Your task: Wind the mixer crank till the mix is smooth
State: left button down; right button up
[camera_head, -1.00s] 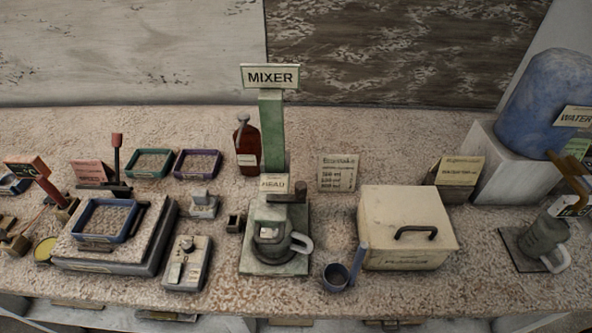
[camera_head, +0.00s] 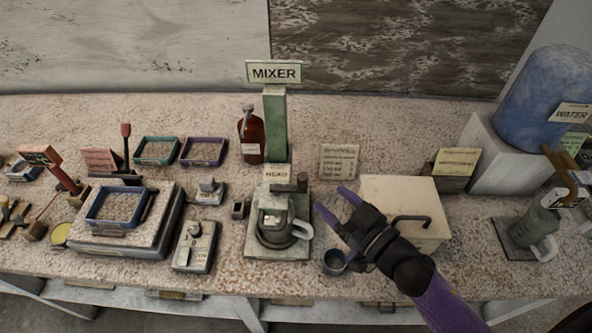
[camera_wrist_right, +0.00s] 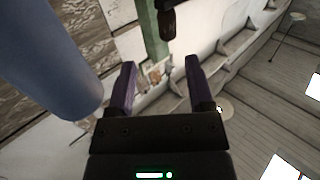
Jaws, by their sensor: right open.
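The mixer has a green column (camera_head: 276,125) under a "MIXER" sign (camera_head: 273,72), with a "HEAD" label (camera_head: 277,173) on it. The dark crank knob (camera_head: 302,181) stands at the head's right side. A jug with a pale handle (camera_head: 302,229) sits below the head; the mix inside cannot be made out. My right gripper (camera_head: 332,199), with purple fingers, is open and empty, just right of the crank and apart from it. In the right wrist view my open fingers (camera_wrist_right: 160,66) point towards the green column (camera_wrist_right: 149,30), with a dark rod-like part (camera_wrist_right: 170,22) beyond them. My left gripper is not in view.
A beige lidded box (camera_head: 408,205) stands right of the mixer, partly behind my right arm. A brown bottle (camera_head: 251,136) stands behind left, and a scale with a blue tray (camera_head: 117,208) farther left.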

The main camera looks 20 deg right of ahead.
aim_at(307, 182)
jog(key=shift+y, duration=0.5)
jog(key=x, duration=1)
jog(key=shift+s+a, duration=0.15)
jog(key=shift+a, duration=0.15)
grip_shut()
